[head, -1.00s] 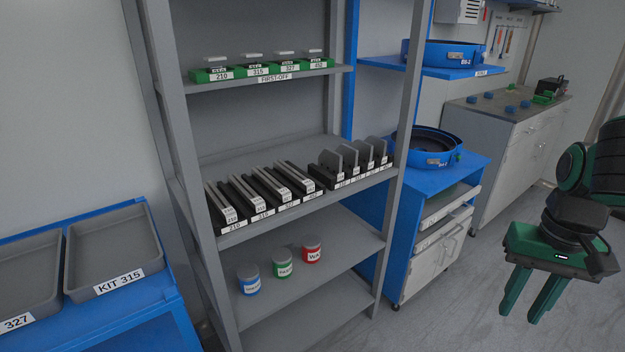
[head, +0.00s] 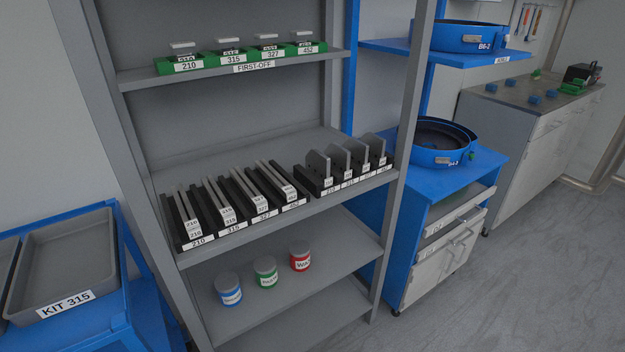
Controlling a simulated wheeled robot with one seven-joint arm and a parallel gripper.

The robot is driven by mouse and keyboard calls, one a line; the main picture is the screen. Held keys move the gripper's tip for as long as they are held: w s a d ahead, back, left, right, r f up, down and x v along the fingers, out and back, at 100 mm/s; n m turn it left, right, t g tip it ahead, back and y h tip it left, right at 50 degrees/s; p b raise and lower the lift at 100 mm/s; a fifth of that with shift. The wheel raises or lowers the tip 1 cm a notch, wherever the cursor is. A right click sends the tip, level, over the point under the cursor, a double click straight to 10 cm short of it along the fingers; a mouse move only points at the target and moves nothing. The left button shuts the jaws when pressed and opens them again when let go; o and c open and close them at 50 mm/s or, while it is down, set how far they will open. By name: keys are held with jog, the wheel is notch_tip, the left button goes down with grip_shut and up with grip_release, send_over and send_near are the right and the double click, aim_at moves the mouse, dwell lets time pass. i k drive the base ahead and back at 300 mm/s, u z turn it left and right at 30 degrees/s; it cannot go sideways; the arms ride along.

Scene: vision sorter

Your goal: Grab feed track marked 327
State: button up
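The feed track marked 327 (head: 249,187) is a long grey bar lying in a black slotted holder on the middle shelf. It is the third from the left in a row of similar tracks. A 327 label (head: 264,216) sits on the shelf edge below it. Track 315 (head: 217,196) lies to its left and track 452 (head: 274,179) to its right. My gripper is outside the current head view, so its distance from the track cannot be seen.
Grey plates in black holders (head: 348,165) stand right of the tracks. Green first-off fixtures (head: 271,55) are on the shelf above. Lidded cans (head: 265,272) stand below. The KIT 315 tray (head: 62,262) is at left. A shelf post (head: 403,150) stands at right. Open floor (head: 520,270) shows at right.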

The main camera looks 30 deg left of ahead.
aim_at(259, 204)
jog(key=z, duration=0.25)
jog(key=k, duration=1.4)
jog(key=u, duration=1.7)
jog(key=i, duration=1.5)
